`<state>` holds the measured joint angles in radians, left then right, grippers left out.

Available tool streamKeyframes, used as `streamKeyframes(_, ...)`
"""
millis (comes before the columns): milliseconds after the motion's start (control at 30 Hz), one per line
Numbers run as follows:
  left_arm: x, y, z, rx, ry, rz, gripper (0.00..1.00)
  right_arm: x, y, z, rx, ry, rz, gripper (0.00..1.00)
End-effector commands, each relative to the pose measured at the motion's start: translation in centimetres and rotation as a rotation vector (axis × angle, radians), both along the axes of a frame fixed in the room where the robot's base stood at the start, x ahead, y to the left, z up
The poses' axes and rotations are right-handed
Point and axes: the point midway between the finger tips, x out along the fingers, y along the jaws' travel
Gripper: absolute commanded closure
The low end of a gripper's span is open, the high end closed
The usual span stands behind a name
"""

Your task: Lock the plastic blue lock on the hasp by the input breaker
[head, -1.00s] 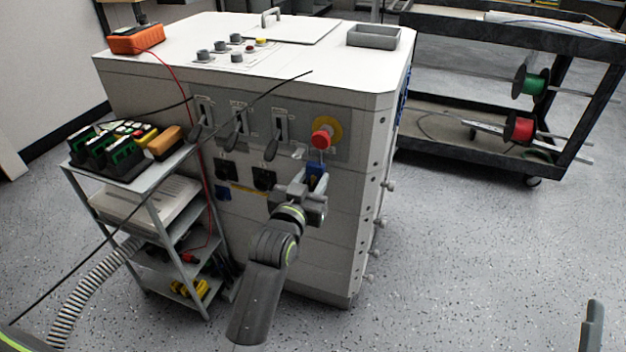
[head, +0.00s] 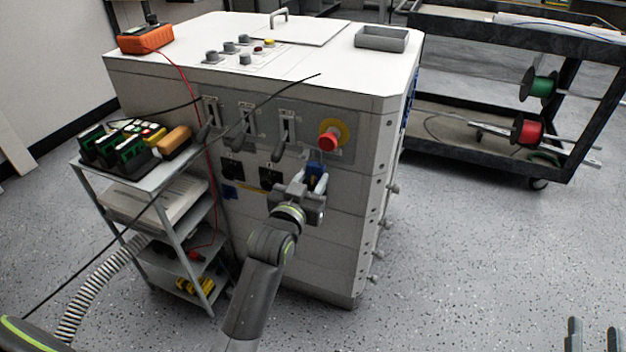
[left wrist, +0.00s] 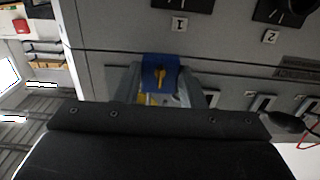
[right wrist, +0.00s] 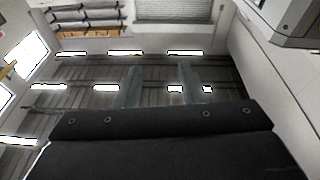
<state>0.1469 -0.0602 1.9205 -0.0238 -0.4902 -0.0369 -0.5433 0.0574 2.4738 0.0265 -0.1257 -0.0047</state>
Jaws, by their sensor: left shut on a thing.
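The blue lock (head: 317,172) is held by my left gripper (head: 315,190) at the cabinet's front, below the red emergency knob. In the left wrist view the blue lock (left wrist: 152,70), with a yellow key-like part on its face, sits between the two fingers of my left gripper (left wrist: 160,90). Three breaker levers (head: 284,130) are on the front panel; which is the input breaker is unclear. The hasp cannot be made out clearly. My right gripper (head: 593,338) is at the bottom right corner, far from the cabinet. Its fingers (right wrist: 160,85) stand apart and empty.
The red knob (head: 329,138) with its yellow ring juts out above the lock. A cart (head: 150,178) with connectors stands close at the left. A dark cable (head: 270,93) crosses the panel. Open floor (head: 470,270) lies at the right; a spool rack (head: 480,165) stands behind.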

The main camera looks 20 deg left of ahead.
Motion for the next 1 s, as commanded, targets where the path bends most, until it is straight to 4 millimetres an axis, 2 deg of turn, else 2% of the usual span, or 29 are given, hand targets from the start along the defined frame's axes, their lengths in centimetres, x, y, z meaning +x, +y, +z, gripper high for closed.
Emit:
streamKeyframes(533,0.0,0.6,0.1,-0.001,0.000,0.000,0.92,0.2,-0.2,-2.7,0.036,0.146,-0.002,0.64)
streamKeyframes(1000,0.0,0.6,0.0,-0.001,0.000,0.000,0.92,0.2,-0.2,-2.9,0.042,0.155,-0.004,0.64)
